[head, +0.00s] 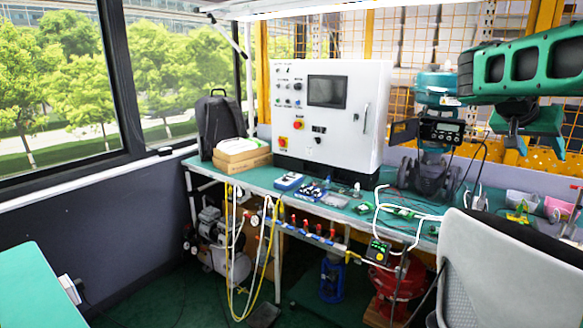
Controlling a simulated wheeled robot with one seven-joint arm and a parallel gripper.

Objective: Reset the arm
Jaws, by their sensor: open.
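My arm, teal with dark oval slots, enters from the upper right edge. My gripper (516,143) hangs below it, pointing down, open with nothing seen between its jaws. Its fingers are small and partly hidden by the teal housing. The valve assembly (430,175) stands on the bench to the left of my gripper, apart from it in the picture. The valve positioner (441,131), a dark box with a small display, is mounted on its upper part.
The green-topped bench (262,180) carries a white control cabinet (345,142), a black backpack (219,122), cardboard boxes (241,160) and small tools. A grey chair back (505,270) blocks the lower right. Hoses (240,260) hang at the bench front. Green floor (160,305) is open at left centre.

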